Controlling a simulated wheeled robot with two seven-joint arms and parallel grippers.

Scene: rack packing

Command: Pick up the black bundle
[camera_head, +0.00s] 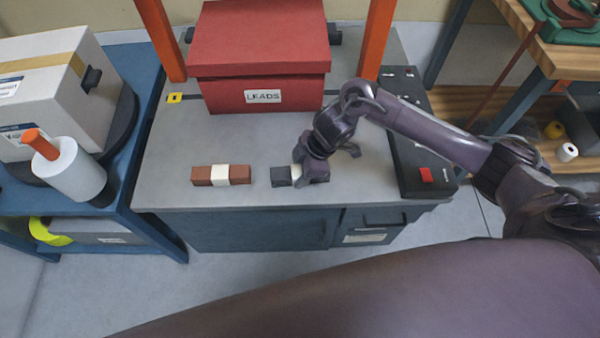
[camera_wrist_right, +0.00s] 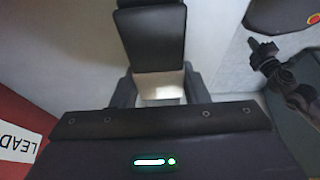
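The black bundle (camera_head: 280,176) lies on the grey bench top, with a pale band (camera_head: 297,172) around its middle. My right gripper (camera_head: 312,174) is down over it and hides its right part. In the right wrist view the black bundle (camera_wrist_right: 152,40) runs away from the camera. The fingers of my right gripper (camera_wrist_right: 160,92) are on both sides of the pale band, with no clear gap, so it looks shut on the bundle. A dark jointed part at the right of the wrist view seems to be my left arm; its fingers are unclear.
A brown bundle (camera_head: 221,175) with a pale band lies to the left. A red LEADS box (camera_head: 260,60) stands behind, between orange posts. A black panel (camera_head: 425,150) is at the bench's right. A blue cart (camera_head: 140,150) with a white box stands at left.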

